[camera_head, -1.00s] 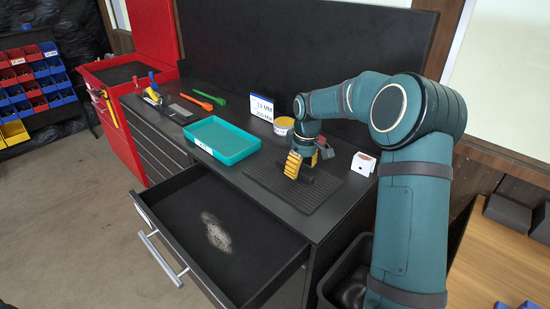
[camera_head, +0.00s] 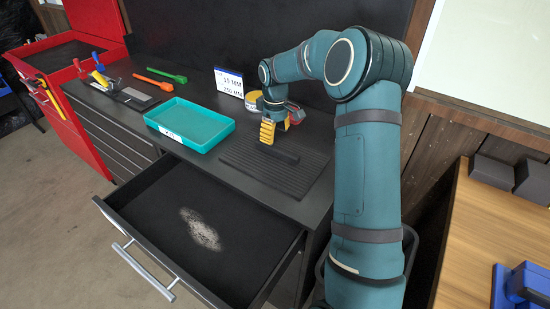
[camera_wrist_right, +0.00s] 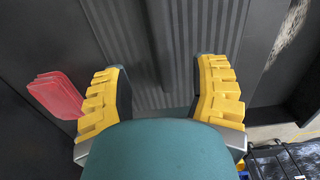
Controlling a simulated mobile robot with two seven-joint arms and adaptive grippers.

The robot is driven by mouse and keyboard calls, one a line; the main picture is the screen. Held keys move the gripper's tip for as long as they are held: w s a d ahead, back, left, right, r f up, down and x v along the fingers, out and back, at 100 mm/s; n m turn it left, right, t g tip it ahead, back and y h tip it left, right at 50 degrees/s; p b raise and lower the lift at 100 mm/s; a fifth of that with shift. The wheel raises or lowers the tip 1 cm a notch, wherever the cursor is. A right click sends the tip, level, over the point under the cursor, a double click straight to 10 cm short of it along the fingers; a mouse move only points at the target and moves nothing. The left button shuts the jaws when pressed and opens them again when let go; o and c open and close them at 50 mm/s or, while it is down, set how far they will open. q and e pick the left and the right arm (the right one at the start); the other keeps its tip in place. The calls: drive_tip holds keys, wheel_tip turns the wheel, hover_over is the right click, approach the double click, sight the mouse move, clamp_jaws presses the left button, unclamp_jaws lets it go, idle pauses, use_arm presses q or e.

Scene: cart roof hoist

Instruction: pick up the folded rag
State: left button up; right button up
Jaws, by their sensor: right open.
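No cloth that is clearly a folded rag can be made out. A dark oblong piece (camera_head: 280,153) lies on the ribbed black mat (camera_head: 272,175); I cannot tell whether it is the rag. My right gripper (camera_head: 275,131), with yellow finger pads, points down over the back of the mat, close to this piece. In the right wrist view its jaws (camera_wrist_right: 160,90) stand wide apart with nothing held between them. A dark strip (camera_wrist_right: 160,40) over the ribs shows between them, its near end hidden by my gripper's body. My left gripper is not in view.
A teal tray (camera_head: 190,141), a yellow tub (camera_head: 253,101) and a white sign (camera_head: 229,82) stand on the black worktop. Below, an open drawer (camera_head: 125,222) holds a pale speckled patch (camera_head: 200,229). A red translucent thing (camera_wrist_right: 56,95) is beside one finger.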

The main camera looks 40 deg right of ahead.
sight(277, 148)
drive_tip(key=shift+s+a+f+b, duration=0.15)
drive_tip(key=shift+s+f, duration=0.1)
drive_tip(key=shift+f, duration=1.2)
drive_tip(key=shift+s+d+f+b, duration=0.15)
drive_tip(key=shift+s+f, duration=0.1)
drive_tip(key=shift+f, duration=1.15)
drive_tip(key=shift+a, duration=0.1)
drive_tip(key=shift+c, duration=0.4)
clamp_jaws()
